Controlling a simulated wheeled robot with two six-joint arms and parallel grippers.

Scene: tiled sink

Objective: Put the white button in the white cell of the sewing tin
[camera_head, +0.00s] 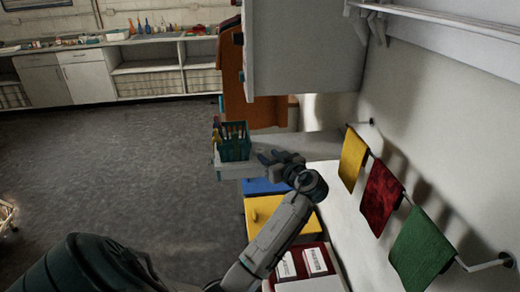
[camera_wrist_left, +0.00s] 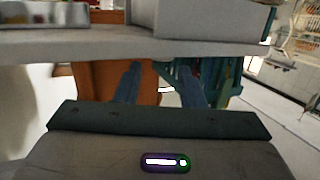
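My left gripper (camera_head: 268,157) reaches up beside a white ledge near the teal basket. In the left wrist view its two bluish fingers (camera_wrist_left: 158,72) stand apart, with no object clearly held between them. A small white patch shows behind the gap, but I cannot tell what it is. I cannot make out the white button in either view. I cannot identify the sewing tin with certainty; a pale box with coloured contents (camera_wrist_left: 45,14) is cut off at the top left of the wrist view. My right gripper is not in view.
A teal basket (camera_head: 235,150) of tools stands on the white ledge (camera_head: 228,171). Yellow, red and green cloths (camera_head: 381,198) hang on the right wall. The grey floor at left is open.

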